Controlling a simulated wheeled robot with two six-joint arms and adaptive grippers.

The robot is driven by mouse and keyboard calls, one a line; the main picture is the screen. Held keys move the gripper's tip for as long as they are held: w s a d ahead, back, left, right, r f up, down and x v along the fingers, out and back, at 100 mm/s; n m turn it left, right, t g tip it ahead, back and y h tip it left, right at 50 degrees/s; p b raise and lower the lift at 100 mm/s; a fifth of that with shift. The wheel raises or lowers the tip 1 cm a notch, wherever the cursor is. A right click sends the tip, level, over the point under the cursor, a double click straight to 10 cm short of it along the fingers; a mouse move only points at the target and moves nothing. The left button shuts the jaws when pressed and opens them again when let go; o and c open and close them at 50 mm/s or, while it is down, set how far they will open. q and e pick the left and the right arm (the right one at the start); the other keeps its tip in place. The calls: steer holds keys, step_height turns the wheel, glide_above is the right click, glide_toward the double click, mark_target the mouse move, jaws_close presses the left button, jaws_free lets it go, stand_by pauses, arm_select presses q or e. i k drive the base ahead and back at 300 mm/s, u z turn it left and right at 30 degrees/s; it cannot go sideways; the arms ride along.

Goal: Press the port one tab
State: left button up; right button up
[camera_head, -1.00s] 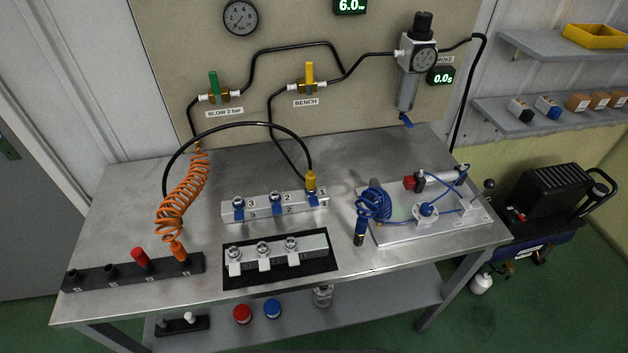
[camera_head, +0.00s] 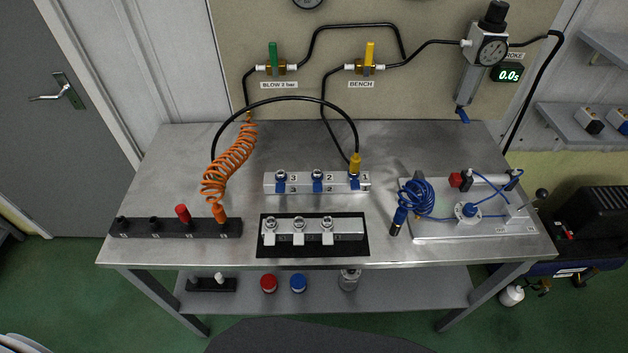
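A silver manifold block (camera_head: 318,182) with blue tabs lies on the steel table, its ports labelled 3, 2, 1 from left to right. The port one tab (camera_head: 355,183) is blue and sits at the right end, below a yellow fitting (camera_head: 355,163) plugged into port one. A black hose runs up from this fitting and arcs to the left. The port two tab (camera_head: 317,187) and port three tab (camera_head: 281,187) are blue, with no hose on their ports. Neither of my grippers shows in the head view.
A second block (camera_head: 347,229) with white tabs lies on a black mat just in front. A black rack (camera_head: 150,229) and orange coiled hose (camera_head: 229,165) are at left. A blue coiled hose (camera_head: 424,197) and cylinder plate (camera_head: 450,232) are at right.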

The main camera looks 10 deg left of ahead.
mark_target(355, 186)
steer(key=k, duration=1.35)
steer(key=z, duration=0.75)
steer(key=i, duration=1.55)
steer(key=u, duration=0.6)
